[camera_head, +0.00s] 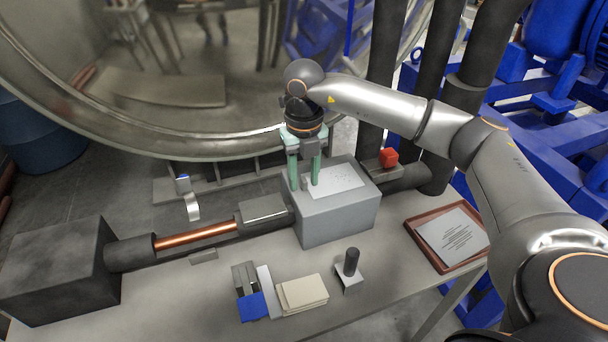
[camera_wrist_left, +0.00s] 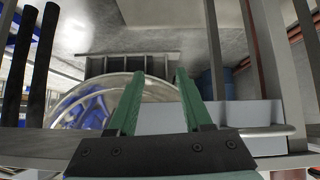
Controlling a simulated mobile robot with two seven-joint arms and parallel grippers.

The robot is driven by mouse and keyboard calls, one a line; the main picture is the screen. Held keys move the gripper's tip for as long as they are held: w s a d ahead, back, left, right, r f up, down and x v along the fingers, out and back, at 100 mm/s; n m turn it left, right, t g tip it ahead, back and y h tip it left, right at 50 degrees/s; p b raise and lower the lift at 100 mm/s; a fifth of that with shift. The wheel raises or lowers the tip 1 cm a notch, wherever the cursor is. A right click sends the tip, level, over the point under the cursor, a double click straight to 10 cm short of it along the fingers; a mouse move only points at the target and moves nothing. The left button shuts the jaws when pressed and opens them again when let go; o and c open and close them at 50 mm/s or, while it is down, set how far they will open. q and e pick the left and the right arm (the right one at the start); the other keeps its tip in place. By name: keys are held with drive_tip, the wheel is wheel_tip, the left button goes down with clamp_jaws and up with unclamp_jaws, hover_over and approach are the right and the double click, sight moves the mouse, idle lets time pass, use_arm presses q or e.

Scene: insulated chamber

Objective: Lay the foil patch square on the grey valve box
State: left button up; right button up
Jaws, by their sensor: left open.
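The grey valve box (camera_head: 336,222) stands on the bench in the middle of the head view. The foil patch (camera_head: 340,181), a pale speckled sheet, lies on its top, toward the back. My right gripper (camera_head: 304,186) points down over the top's left part, at the patch's left end. Its green fingers are apart. A small pale piece shows between the tips; contact with it is unclear. My left gripper (camera_wrist_left: 158,100) shows only in its wrist view, open and empty, away from the box.
A copper pipe (camera_head: 195,236) runs left from the box to a dark block (camera_head: 60,268). In front lie a beige pad stack (camera_head: 303,292), a blue-ended tool (camera_head: 251,305) and a black-knobbed plate (camera_head: 349,272). A framed sheet (camera_head: 452,237) and red knob (camera_head: 388,157) are right.

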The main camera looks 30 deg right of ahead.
drive_tip(key=shift+r, duration=0.1)
drive_tip(key=shift+r, duration=0.25)
wheel_tip(320, 180, up, 12)
drive_tip(key=shift+f, duration=0.15)
idle(0.6)
